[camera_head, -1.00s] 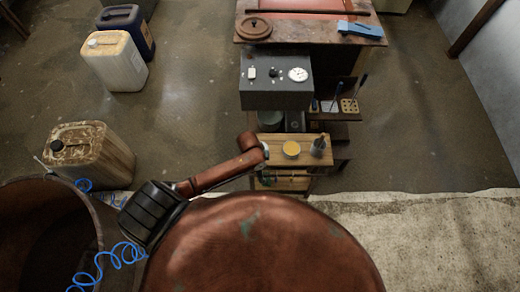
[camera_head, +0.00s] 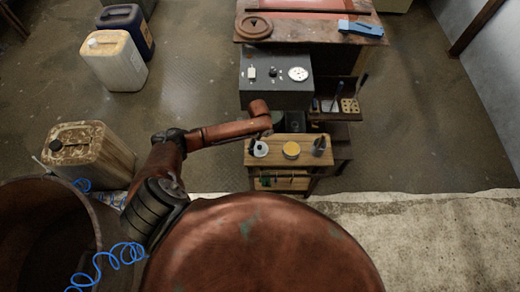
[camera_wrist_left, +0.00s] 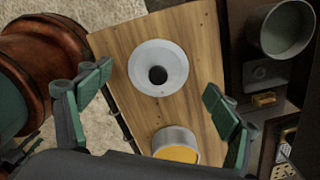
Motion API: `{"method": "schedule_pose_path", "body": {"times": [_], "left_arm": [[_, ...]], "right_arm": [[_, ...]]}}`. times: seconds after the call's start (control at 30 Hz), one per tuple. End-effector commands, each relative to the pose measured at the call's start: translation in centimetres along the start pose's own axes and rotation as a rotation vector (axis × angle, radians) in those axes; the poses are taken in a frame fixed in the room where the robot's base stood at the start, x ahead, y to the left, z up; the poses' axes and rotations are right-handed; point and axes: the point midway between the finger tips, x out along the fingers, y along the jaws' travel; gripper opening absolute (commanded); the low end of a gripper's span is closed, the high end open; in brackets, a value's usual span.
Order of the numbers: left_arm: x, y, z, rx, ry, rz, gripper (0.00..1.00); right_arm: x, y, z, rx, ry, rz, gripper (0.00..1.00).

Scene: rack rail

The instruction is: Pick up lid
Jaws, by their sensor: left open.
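A pale grey round lid (camera_head: 260,149) with a dark knob lies on the small wooden shelf top (camera_head: 274,158). In the left wrist view the lid (camera_wrist_left: 158,67) lies flat on the wood, with its knob facing the camera. My left gripper (camera_wrist_left: 157,80) is open and empty, its green-padded fingers on either side of the lid in that picture and apart from it. In the head view the left gripper (camera_head: 276,121) is mostly hidden by my arm, just beyond the lid. My right gripper is not in view.
A yellow-filled tin (camera_head: 291,150) and a dark cup (camera_head: 319,146) stand right of the lid. An open greenish pot (camera_wrist_left: 286,28) is beyond the shelf. A grey control box (camera_head: 275,78) stands behind. A brown round cover (camera_head: 255,27) lies on the far bench.

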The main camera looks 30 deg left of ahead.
Motion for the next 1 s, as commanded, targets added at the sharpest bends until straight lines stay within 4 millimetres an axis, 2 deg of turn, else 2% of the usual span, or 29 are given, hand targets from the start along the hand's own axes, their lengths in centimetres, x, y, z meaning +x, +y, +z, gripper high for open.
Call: {"method": "schedule_pose_path", "body": {"times": [0.03, 0.2, 0.47, 1.0], "left_arm": [[1.1, 0.1, -0.1, -0.001, 0.002, 0.003, 0.83], [2.9, 0.1, 0.0, 0.000, 0.000, 0.002, 0.83], [3.1, 0.1, 0.0, 0.000, 0.000, 0.000, 0.83], [3.2, 0.1, 0.0, -0.001, 0.000, 0.001, 0.47]], "right_arm": [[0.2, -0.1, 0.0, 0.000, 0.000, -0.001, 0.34], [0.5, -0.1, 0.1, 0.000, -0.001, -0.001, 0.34], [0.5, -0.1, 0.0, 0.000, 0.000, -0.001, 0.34], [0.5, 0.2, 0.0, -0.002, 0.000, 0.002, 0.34]]}}
